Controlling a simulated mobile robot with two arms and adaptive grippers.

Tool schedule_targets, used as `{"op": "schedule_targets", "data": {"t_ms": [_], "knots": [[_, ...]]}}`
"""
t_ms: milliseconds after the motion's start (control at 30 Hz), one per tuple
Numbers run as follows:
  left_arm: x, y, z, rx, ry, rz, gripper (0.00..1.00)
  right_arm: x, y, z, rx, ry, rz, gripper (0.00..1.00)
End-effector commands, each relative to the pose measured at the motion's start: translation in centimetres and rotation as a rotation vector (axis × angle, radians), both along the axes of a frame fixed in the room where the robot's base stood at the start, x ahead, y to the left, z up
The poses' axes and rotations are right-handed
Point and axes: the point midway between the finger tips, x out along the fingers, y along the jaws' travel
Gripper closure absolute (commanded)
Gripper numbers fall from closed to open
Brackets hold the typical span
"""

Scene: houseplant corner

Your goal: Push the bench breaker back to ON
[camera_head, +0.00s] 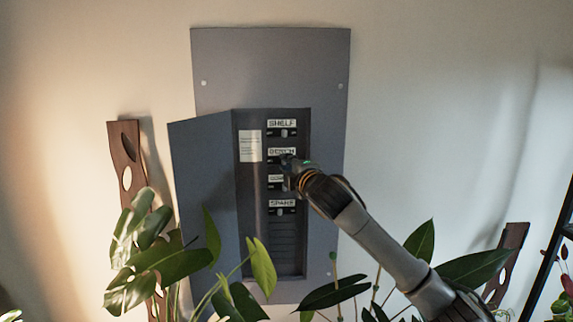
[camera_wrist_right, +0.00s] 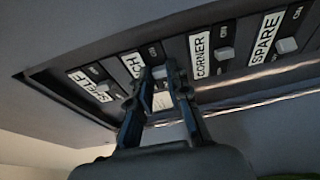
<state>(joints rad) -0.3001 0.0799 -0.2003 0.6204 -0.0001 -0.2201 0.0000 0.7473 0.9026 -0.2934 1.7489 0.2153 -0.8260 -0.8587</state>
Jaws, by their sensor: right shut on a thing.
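The bench breaker sits second from the top in the open grey panel, under its BENCH label (camera_head: 282,152). My left gripper is not in view.
The shelf breaker (camera_head: 283,132) is above and the spare breaker (camera_head: 282,210) below; the corner breaker (camera_wrist_right: 226,53) is right beside my fingers in the wrist view. The panel door (camera_head: 205,180) stands open at left. Plant leaves (camera_head: 160,255) rise below the panel.

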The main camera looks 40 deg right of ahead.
Motion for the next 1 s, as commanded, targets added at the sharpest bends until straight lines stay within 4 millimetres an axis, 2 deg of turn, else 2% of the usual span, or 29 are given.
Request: {"op": "schedule_targets", "data": {"t_ms": [333, 367, 467, 800, 1000], "knots": [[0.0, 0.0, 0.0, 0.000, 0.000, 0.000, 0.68, 0.0, -0.1, -0.1, -0.001, 0.001, 0.002, 1.00], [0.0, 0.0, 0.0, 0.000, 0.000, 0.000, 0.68, 0.0, -0.1, -0.1, -0.001, 0.002, 0.001, 0.81], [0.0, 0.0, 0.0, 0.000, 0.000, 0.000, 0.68, 0.0, -0.1, -0.1, -0.001, 0.001, 0.001, 0.61], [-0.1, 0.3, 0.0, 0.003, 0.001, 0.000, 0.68, -0.1, 0.0, 0.0, -0.001, 0.001, 0.002, 0.60], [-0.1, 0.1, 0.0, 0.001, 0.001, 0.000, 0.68, -2.4, 0.4, -0.1, -0.005, 0.002, 0.001, 0.60]]}}
